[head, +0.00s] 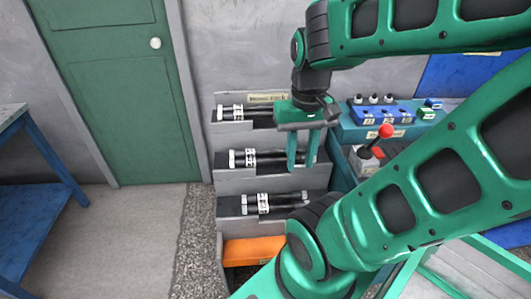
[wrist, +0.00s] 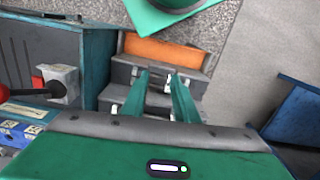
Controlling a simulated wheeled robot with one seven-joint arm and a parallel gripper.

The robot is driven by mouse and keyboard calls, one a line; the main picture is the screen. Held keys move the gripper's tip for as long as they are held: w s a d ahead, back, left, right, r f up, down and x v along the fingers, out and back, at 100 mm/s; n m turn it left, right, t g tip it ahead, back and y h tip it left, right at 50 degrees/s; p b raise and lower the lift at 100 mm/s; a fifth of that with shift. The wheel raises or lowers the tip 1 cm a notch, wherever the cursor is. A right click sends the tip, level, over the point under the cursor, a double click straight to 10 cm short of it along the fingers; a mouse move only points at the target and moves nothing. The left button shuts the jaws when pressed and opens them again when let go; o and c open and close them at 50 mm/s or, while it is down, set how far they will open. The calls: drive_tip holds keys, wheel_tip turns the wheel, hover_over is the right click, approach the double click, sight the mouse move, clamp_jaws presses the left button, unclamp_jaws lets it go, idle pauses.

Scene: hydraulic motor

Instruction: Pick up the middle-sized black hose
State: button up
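Black hoses with white-marked ends lie on three steps of a grey rack (head: 226,184): the top-step hoses (head: 262,112), the middle-step hoses (head: 275,157) and the bottom-step hoses (head: 285,200). Their right ends are partly hidden by my arm and gripper, so I cannot tell their full lengths. My gripper (head: 302,160) points down, open, in front of the rack's right side near the middle step. In the wrist view my gripper (wrist: 161,90) has its fingers apart, with grey steps and small pale hose parts between and beyond them. Nothing is clearly held.
An orange piece (head: 253,250) sits at the rack's foot. A teal bench with blue switch boxes (head: 380,114) and a red-knobbed lever (head: 385,131) stands close on the right. A blue table (head: 40,190) is at left, before a green door (head: 120,90). Floor between is clear.

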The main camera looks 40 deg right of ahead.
drive_tip(key=m+t+h, duration=0.2)
drive_tip(key=m, duration=1.7)
approach(271, 151)
drive_tip(key=x, duration=0.9)
drive_tip(key=shift+w+d, duration=0.1)
drive_tip(key=shift+d, duration=0.05)
clamp_jaws()
